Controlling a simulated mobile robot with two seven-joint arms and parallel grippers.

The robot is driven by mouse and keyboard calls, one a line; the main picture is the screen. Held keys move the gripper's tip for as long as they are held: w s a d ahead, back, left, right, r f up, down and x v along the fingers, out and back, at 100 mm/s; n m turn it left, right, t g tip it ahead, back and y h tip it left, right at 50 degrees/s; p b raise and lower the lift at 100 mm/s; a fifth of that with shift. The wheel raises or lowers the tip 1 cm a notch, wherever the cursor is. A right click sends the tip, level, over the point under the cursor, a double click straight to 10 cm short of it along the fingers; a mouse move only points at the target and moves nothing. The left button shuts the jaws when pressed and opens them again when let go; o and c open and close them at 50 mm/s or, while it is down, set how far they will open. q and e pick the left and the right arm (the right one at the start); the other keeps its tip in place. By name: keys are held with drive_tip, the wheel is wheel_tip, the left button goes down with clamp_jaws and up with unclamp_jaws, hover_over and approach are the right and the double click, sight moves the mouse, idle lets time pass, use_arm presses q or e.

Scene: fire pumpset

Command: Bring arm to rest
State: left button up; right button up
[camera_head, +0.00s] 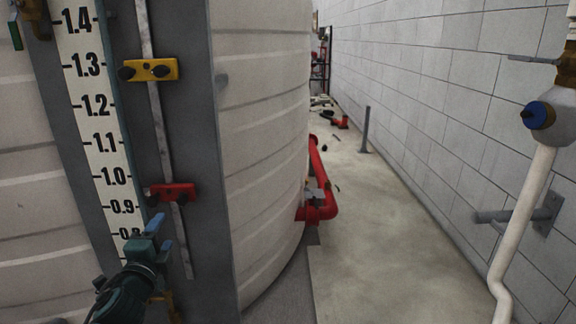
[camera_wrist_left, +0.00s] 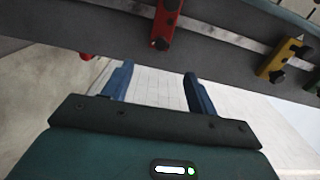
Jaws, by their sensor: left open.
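My left gripper (camera_head: 150,232) comes in at the lower left of the head view, in front of the level gauge panel. In the left wrist view its two blue fingers (camera_wrist_left: 160,85) stand apart with nothing between them. The red clamp (camera_head: 172,193) on the gauge rail is just above the gripper in the head view. It also shows in the left wrist view (camera_wrist_left: 166,22), beyond the fingertips. My right gripper does not show in either view.
The gauge scale (camera_head: 100,120) and a yellow clamp (camera_head: 150,70) are on the panel beside a large pale tank (camera_head: 265,140). Red piping (camera_head: 322,185) stands by the tank. A white pipe (camera_head: 525,215) with a blue-capped valve runs along the right wall. The floor between (camera_head: 380,235) is clear.

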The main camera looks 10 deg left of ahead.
use_arm(q)
drive_tip(key=s+d+f+n+g+h+p, duration=0.3)
drive_tip(key=s+d+f+n, duration=0.3)
drive_tip(key=s+d, duration=0.5)
drive_tip(key=s+d+f+n+g+h+p, duration=0.4)
drive_tip(key=s+d+f+n, duration=0.2)
drive_tip(key=s+d+f, duration=0.4)
drive_tip(key=shift+s+d+f, duration=0.4)
drive_tip(key=shift+s+d, duration=0.35)
drive_tip(key=shift+d, duration=0.45)
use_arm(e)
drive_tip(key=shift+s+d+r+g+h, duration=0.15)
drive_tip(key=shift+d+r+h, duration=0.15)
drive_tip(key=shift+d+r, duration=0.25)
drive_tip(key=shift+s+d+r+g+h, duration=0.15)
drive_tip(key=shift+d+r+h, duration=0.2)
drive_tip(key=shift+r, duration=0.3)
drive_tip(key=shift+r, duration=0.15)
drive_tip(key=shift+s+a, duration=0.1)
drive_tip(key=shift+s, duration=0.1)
